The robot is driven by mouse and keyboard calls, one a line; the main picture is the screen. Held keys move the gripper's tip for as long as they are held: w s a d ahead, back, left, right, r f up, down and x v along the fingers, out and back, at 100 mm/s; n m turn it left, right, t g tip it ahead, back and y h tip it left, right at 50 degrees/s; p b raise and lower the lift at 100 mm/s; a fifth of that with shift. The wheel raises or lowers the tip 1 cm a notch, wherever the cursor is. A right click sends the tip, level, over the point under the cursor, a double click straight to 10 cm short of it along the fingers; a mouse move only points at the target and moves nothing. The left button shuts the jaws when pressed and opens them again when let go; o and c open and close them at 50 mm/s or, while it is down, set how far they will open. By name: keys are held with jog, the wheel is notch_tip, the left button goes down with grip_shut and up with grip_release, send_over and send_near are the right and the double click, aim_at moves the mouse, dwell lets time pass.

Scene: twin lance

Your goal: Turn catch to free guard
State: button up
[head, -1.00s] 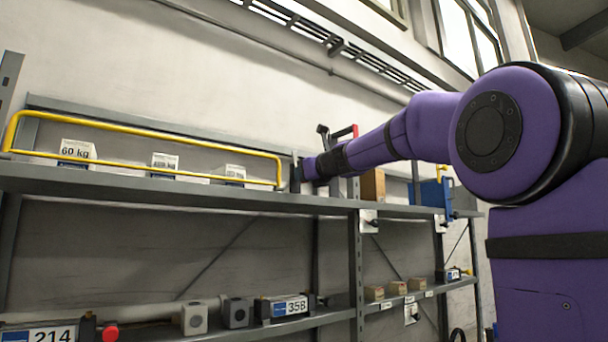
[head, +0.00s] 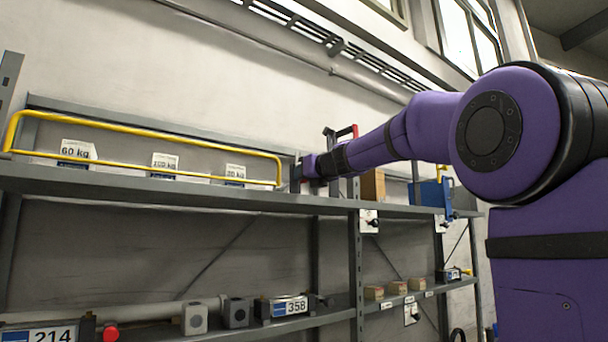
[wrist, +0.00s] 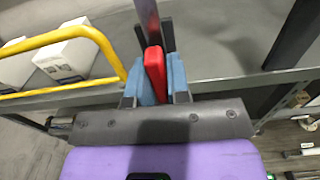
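The yellow tubular guard (head: 150,132) runs along the front of the upper shelf in the head view. Its right end is beside my gripper (head: 298,172). The guard's rounded end (wrist: 108,51) also shows left of my gripper in the wrist view. There, a red grip (wrist: 155,72), which looks like the catch's handle, sits between the blue-grey finger pads of my gripper (wrist: 156,88). The pads appear to touch it on both sides. A dark metal bar (wrist: 149,22) rises beyond it. The catch's pivot is hidden, and my arm covers this spot in the head view.
White labelled boxes (head: 77,151) stand behind the guard on the upper shelf (head: 150,187). The lower shelf (head: 325,318) holds several small blocks and labelled units.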

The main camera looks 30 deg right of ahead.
jog(key=o, duration=0.3)
jog(key=shift+o, duration=0.2)
jog(key=shift+s, duration=0.1)
jog(key=s, duration=1)
jog(key=shift+s+d, duration=0.2)
jog(key=shift+s, duration=0.1)
jog(key=s+a+f+n+g+y, duration=0.1)
jog(key=s+a+f+n+g, duration=0.1)
jog(key=s+a+f+n, duration=0.4)
jog(key=s+a+f+n+g+y, duration=0.1)
jog(key=a+f+n+g, duration=0.2)
jog(key=f+n, duration=0.55)
jog(key=s+a+f+n+g+y, duration=0.1)
jog(key=s+a+f+n+g, duration=0.1)
jog(key=s+a+f+n, duration=0.45)
jog(key=s+f+n+g+h, duration=0.1)
jog(key=s+f+n+g, duration=0.2)
jog(key=s+f+n, duration=0.2)
jog(key=s+f+n+g+h, duration=0.2)
jog(key=s+f+n, duration=0.4)
jog(key=f+n, duration=0.3)
notch_tip(320, 180, down, 4)
jog(key=shift+a+f+n+g+h, duration=0.15)
jog(key=shift+f+n+g+h, duration=0.15)
jog(key=shift+n+g, duration=0.1)
